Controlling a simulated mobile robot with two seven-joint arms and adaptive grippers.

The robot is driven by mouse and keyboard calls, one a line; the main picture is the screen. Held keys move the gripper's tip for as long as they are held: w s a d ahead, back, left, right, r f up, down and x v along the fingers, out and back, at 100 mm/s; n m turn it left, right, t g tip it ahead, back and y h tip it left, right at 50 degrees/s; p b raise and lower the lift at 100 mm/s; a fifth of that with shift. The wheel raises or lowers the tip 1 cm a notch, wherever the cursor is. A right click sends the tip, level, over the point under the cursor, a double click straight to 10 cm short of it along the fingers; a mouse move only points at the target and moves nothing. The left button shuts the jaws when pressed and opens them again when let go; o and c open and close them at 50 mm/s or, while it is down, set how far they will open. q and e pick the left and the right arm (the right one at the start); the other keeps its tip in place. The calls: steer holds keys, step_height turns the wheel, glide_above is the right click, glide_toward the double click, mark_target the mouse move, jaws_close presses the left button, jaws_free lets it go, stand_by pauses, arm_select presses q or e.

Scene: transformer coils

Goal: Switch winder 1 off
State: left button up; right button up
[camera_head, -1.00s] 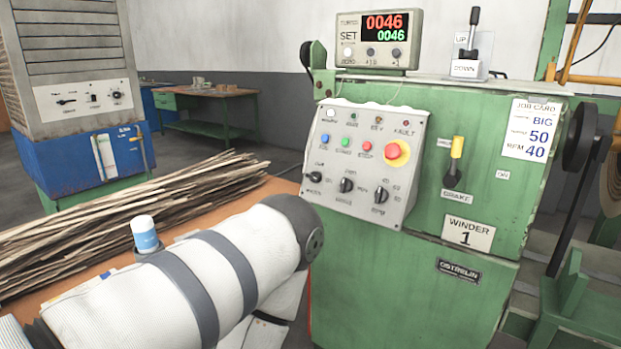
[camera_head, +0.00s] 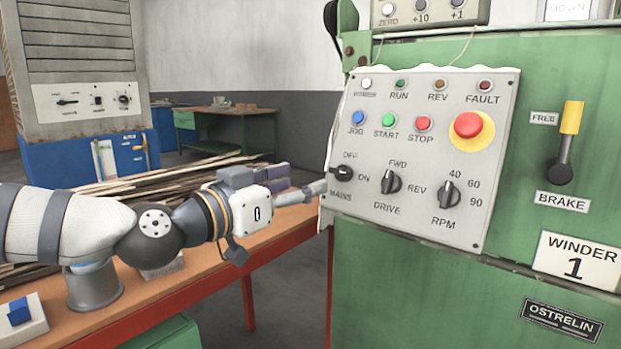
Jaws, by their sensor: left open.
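Winder 1 is the green machine (camera_head: 400,300) on the right, with a "WINDER 1" plate (camera_head: 578,262). Its grey control panel (camera_head: 420,130) carries the black MAINS knob (camera_head: 344,173) at the lower left edge, marked OFF above and ON to the right. The knob looks roughly horizontal, in line with ON. My left gripper (camera_head: 307,183) is open and empty, its fingers pointing right, just left of the panel and slightly below the knob. It appears apart from the knob; the depth gap is hard to judge. My right gripper is out of view.
The panel also has JOG, START and STOP (camera_head: 424,123) buttons, a red emergency button (camera_head: 468,125), and DRIVE (camera_head: 391,182) and RPM (camera_head: 448,195) knobs. The yellow-handled brake lever (camera_head: 570,120) stands near FREE. An orange-topped table (camera_head: 200,275) with wooden strips lies under my left arm.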

mark_target(338, 170)
arm_select(q)
steer(key=x, duration=0.9)
steer(key=shift+w+d+f, duration=0.1)
steer(key=shift+w+d, duration=0.1)
steer(key=shift+c, duration=0.2)
steer(key=c, duration=1.1)
